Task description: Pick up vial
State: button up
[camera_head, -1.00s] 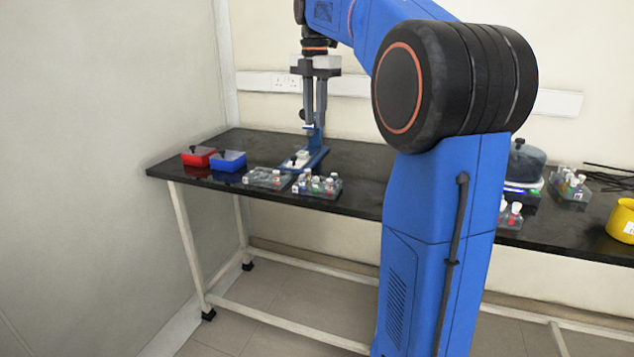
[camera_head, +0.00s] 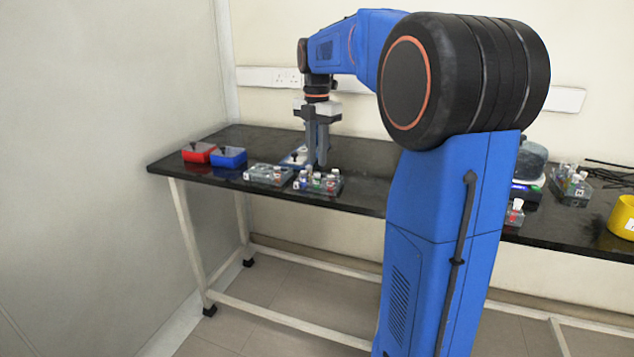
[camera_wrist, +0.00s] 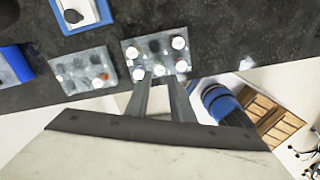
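Vials with white and coloured caps stand in a clear right-hand rack (camera_head: 318,188), which also shows in the wrist view (camera_wrist: 150,38). A white-capped vial (camera_wrist: 159,70) shows just beyond and between my fingertips in the wrist view. A second clear rack (camera_head: 262,180) to its left holds more small vials; it also shows in the wrist view (camera_wrist: 82,72). My gripper (camera_head: 318,164) points down, fingers apart and apparently empty, close to the right-hand rack; it also shows in the wrist view (camera_wrist: 160,84). Whether the fingers touch any vial cannot be told.
A red box (camera_head: 198,153) and a blue box (camera_head: 230,160) stand at the table's left. A blue-and-white stand (camera_head: 294,158) is behind the racks, close to my gripper. Further right are another rack (camera_head: 571,192) and a yellow container (camera_head: 622,216). The black tabletop (camera_head: 362,168) is partly clear.

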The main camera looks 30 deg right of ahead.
aim_at(317, 173)
jog(key=shift+w+d+f, duration=0.1)
jog(key=shift+f, duration=2.5)
grip_shut()
jog(key=shift+r, duration=0.1)
